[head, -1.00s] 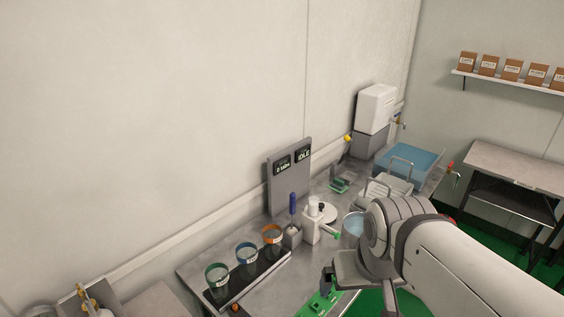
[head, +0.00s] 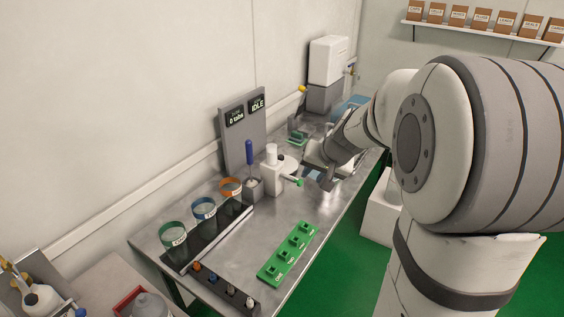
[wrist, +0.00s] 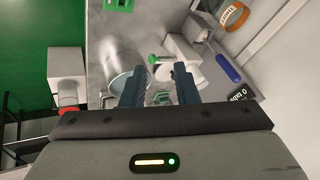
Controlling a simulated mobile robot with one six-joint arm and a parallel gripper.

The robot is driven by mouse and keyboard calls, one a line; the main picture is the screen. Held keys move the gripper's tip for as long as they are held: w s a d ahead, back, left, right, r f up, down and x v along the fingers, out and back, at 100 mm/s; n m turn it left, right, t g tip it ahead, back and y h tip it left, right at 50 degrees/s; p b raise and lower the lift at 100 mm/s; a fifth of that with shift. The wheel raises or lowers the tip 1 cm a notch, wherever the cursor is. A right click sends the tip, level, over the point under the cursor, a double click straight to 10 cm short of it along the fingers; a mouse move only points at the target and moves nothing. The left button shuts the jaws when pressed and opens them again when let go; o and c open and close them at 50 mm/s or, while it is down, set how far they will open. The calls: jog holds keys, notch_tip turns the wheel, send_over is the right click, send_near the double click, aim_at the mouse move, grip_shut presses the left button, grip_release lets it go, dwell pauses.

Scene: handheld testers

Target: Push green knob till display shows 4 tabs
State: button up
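The green knob (head: 299,182) sticks out from the side of a white dispenser (head: 271,172) on the metal bench. In the wrist view the green knob (wrist: 154,58) shows just beyond the fingertips, and the white dispenser (wrist: 183,48) is behind it. The display panel (head: 243,140) behind the bench reads "0 tabs" and "IDLE". My gripper (head: 322,180) is right of the knob in the head view. In the wrist view my gripper (wrist: 157,72) is open, with nothing between its fingers. It appears apart from the knob.
Cups (head: 203,210) stand in a dark rack at the left. A blue-handled tool (head: 249,158) stands beside the dispenser. A green tray (head: 288,252) lies at the front. A glass bowl (wrist: 127,82) shows beside my left finger in the wrist view. Bare bench lies before the dispenser.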

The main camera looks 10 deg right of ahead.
aim_at(298, 182)
jog(key=w+d+f+m+b, duration=0.1)
jog(key=w+d+f, duration=0.1)
jog(key=f, duration=0.1)
jog(key=w+d+f+t+b, duration=0.1)
jog(key=w+d+f, duration=0.2)
jog(key=w+d+f+m+b, duration=0.1)
jog(key=w+d+f, duration=0.1)
jog(key=d+f, duration=0.1)
jog(key=shift+w+m+h, duration=0.3)
jog(key=shift+h, duration=0.1)
grip_shut()
jog(key=shift+a, duration=0.1)
jog(key=w+a+f, duration=0.4)
jog(key=w+f, duration=0.4)
jog(key=shift+w+p, duration=0.3)
jog(key=shift+p, duration=0.15)
